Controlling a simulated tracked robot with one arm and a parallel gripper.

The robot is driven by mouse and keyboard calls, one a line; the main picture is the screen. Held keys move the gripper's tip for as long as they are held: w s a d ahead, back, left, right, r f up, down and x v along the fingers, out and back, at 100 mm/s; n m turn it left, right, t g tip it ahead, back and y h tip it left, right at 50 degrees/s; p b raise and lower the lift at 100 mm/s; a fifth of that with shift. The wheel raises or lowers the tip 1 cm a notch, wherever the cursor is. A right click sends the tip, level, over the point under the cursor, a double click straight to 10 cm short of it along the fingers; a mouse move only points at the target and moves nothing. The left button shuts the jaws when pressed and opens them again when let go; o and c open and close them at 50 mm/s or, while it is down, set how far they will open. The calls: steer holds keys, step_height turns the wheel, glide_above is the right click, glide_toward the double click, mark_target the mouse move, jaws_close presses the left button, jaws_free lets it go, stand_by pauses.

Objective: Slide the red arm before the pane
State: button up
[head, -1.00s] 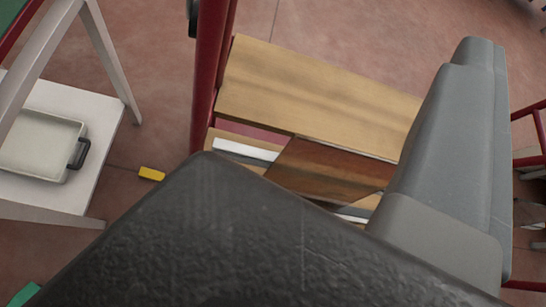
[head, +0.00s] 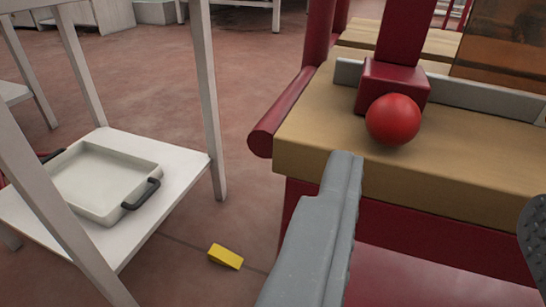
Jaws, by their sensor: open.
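The red arm (head: 401,32) is a dark red upright bar on a block (head: 393,85), with a bright red ball knob (head: 393,119) on its front. It stands at a grey rail (head: 460,97) on the wooden bench, left of the pane. The pane (head: 512,48) is a brownish, see-through sheet at the upper right, partly cut off by the picture edge. My gripper (head: 440,190) is open and empty, a grey finger at lower centre and a dark textured part at the right edge. The knob is beyond and above the grey finger, apart from it.
The wooden bench top (head: 310,150) has a red frame, with a round red bar (head: 280,115) jutting at its left. A white table (head: 180,170) at left holds a shallow tray (head: 100,185). A yellow block (head: 225,256) lies on the open floor between.

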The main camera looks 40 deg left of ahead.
mark_target(393, 91)
steer(key=b+x, duration=0.1)
steer(key=x, duration=0.3)
steer(key=b+x, duration=0.1)
steer(key=x, duration=0.3)
steer(key=a+f+b+x, duration=0.1)
steer(key=x, duration=0.3)
steer(key=shift+w+a, duration=0.1)
steer(key=shift+a, duration=0.1)
